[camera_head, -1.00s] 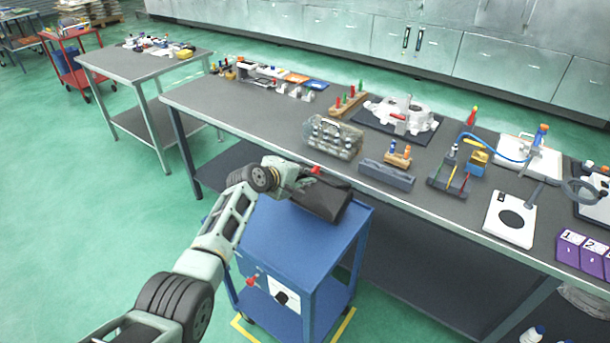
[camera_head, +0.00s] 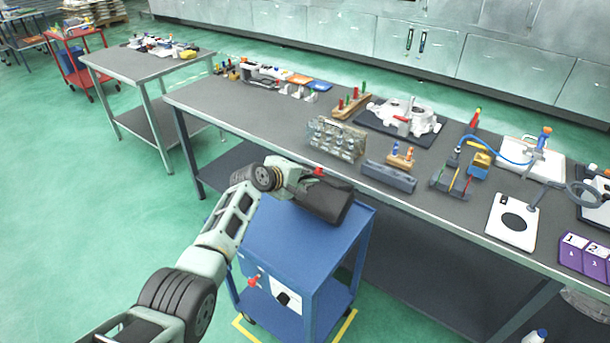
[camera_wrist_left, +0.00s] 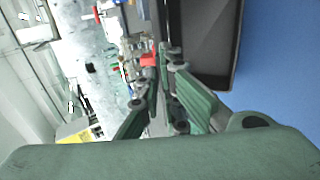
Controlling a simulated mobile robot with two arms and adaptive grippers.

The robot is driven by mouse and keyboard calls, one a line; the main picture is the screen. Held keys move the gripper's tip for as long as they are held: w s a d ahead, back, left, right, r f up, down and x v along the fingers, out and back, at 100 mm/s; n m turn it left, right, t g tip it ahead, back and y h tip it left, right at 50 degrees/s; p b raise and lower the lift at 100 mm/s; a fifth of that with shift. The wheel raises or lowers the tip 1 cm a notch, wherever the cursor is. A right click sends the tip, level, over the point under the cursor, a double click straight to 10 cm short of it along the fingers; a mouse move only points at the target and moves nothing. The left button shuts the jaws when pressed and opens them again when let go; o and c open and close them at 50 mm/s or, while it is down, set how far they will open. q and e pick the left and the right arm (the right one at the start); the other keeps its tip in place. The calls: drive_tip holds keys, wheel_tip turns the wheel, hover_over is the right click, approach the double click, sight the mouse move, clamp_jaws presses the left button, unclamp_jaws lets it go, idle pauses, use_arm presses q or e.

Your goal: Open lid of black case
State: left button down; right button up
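The black case (camera_head: 326,203) lies on the top of the blue cart (camera_head: 277,240). My left gripper (camera_head: 308,182) is at the case's left upper side, and its fingers partly hide that side. In the left wrist view the case (camera_wrist_left: 207,45) shows as a dark box with a rim, right of the fingers. The left fingertips (camera_wrist_left: 163,62) stand apart with a narrow grey edge between them; I cannot tell whether they grip it. A small red part (camera_head: 318,171) shows by the fingertips. Whether the lid is raised cannot be made out. My right gripper is not in view.
A long grey workbench (camera_head: 235,110) stands just behind the cart. On it are a clear rack (camera_head: 336,139), a grey block (camera_head: 389,176), a white casting (camera_head: 405,115) and purple boxes (camera_head: 585,255). The floor left of the cart is clear.

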use_arm(q)
drive_tip(key=shift+r, duration=0.1)
idle(0.4)
drive_tip(key=c, duration=2)
unclamp_jaws()
drive_tip(key=shift+v, duration=6)
